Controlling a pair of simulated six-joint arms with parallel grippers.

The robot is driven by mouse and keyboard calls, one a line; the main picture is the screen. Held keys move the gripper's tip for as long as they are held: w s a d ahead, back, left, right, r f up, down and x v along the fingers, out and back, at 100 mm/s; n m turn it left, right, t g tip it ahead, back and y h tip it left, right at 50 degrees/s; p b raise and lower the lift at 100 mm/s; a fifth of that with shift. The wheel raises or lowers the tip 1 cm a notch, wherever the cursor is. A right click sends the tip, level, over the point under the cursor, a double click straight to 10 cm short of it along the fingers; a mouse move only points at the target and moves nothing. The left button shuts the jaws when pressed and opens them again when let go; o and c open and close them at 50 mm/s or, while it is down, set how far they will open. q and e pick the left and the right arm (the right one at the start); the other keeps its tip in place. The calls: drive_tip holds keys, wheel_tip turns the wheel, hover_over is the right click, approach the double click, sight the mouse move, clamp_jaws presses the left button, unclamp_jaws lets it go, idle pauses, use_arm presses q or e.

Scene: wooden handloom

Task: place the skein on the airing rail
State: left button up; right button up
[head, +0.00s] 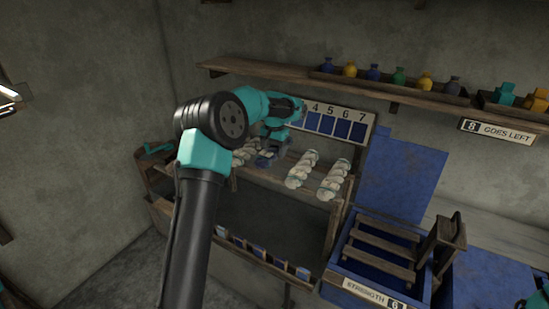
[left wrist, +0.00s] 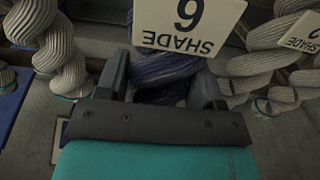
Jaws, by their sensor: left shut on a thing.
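My left gripper (head: 268,152) is over the wooden rack by the back wall. It is shut on a dark blue skein (head: 264,161). The left wrist view shows the blue skein (left wrist: 165,72) between the two jaws (left wrist: 165,85), with a white SHADE tag (left wrist: 188,18) upside down in front of it. Pale twisted skeins (head: 301,169) (head: 334,180) lie on the wooden rack (head: 262,179) to the right of the gripper. No part is marked as the airing rail. My arm hides part of the rack's left side.
A board (head: 338,124) with numbers and blue panels stands behind the rack. A wall shelf (head: 240,70) holds several small bottles. A blue crate (head: 372,285) with wooden slats, labelled STRENGTH, stands to the right. Pale skeins (left wrist: 60,55) flank the jaws closely in the left wrist view.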

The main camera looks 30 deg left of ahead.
sight(275, 146)
use_arm(q)
drive_tip(key=shift+f, duration=1.65)
drive_tip(key=shift+f, duration=0.15)
drive_tip(key=o, duration=1)
wheel_tip(275, 146, up, 12)
drive_tip(key=shift+r, duration=0.15)
